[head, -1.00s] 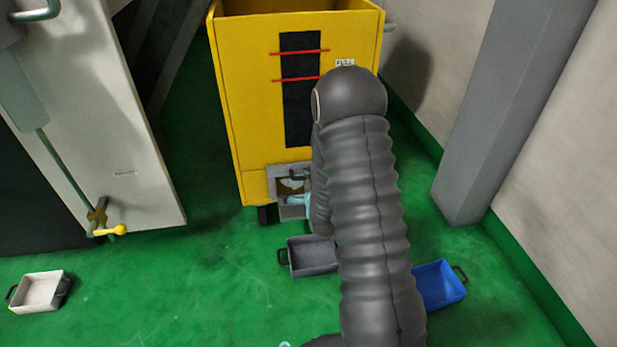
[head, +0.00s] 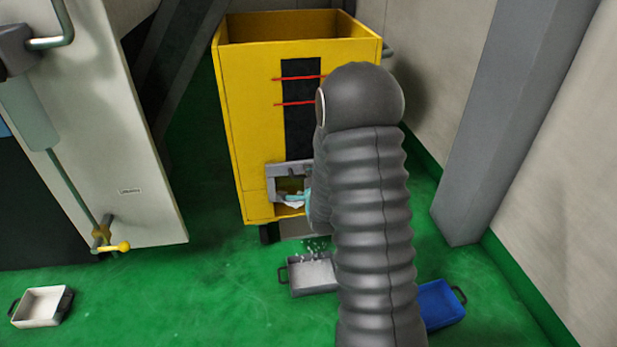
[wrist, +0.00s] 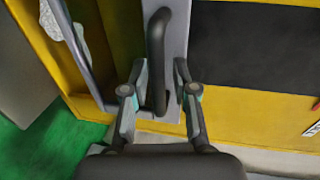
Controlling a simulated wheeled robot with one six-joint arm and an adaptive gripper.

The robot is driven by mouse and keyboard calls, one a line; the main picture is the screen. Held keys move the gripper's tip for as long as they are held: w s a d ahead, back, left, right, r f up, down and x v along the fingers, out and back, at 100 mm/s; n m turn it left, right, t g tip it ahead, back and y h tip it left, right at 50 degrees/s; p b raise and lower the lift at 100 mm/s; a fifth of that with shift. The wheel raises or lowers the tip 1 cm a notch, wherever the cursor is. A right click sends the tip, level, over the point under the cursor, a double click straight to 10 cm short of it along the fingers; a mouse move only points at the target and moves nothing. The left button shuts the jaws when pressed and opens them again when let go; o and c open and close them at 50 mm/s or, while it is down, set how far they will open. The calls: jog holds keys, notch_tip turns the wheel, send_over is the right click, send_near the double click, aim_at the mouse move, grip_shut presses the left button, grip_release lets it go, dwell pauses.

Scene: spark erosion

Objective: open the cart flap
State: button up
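The yellow cart (head: 265,130) stands against the back wall. Low on its front is a grey flap assembly (head: 277,170) with a dark opening beneath its upper plate. Pale granules (head: 316,247) fall from there toward the grey tray below. In the wrist view, a dark bar handle (wrist: 157,50) is on a grey plate (wrist: 176,30), beside the opening. My gripper (wrist: 160,75) has its two fingers apart, one on each side of the handle's end, with visible gaps. In the head view, my arm hides most of the gripper and the flap's right side.
A grey tray (head: 310,287) sits on the floor before the cart, holding pale granules. A blue tray (head: 440,304) is to the right, partly behind my arm. A white tray (head: 40,307) is far left. A grey column (head: 490,130) and a machine panel (head: 120,120) flank the cart.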

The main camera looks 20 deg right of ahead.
jog(key=shift+s, duration=0.1)
jog(key=v, duration=0.7)
jog(key=shift+s, duration=0.15)
dwell(0.6)
